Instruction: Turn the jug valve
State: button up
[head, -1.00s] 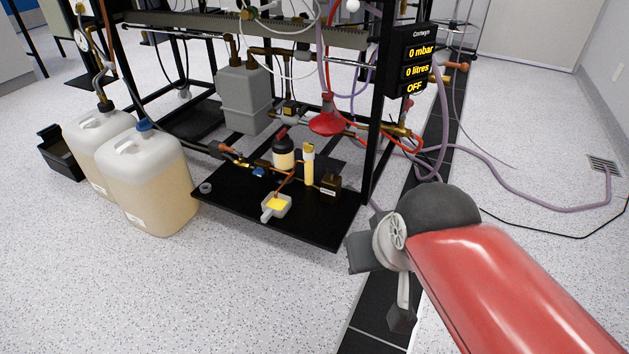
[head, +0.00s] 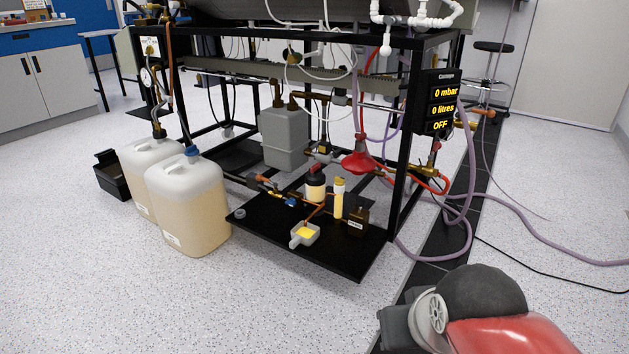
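Two translucent white jugs of pale yellowish liquid stand on the floor at the left of the rig, a front jug (head: 190,212) and a rear jug (head: 140,185). The front jug has a blue cap (head: 192,151) with a hose. The rear jug has a dark fitting with a hose. A small blue-handled valve (head: 290,201) sits in the pipework over the black tray; I cannot tell which part is the jug valve. My arm's grey end (head: 400,328) is at the lower right, well away from jugs and pipework. Its fingers cannot be made out.
The black tray (head: 348,262) sticks out at the front of the rig, with bottles and a small cup (head: 304,235). The black frame post (head: 402,185) carries a display (head: 437,103). Purple hoses (head: 520,208) cross the floor at right. The floor before the jugs is clear.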

aim_at(258, 177)
jog(key=i+j+u, duration=0.1)
jog(key=i, duration=0.35)
jog(key=i+j, duration=0.3)
jog(key=i, duration=0.2)
jog(key=i+j+u, duration=0.15)
jog(key=i, duration=0.3)
jog(key=i+j, duration=0.15)
jog(key=i, duration=0.3)
jog(key=j+u, duration=0.05)
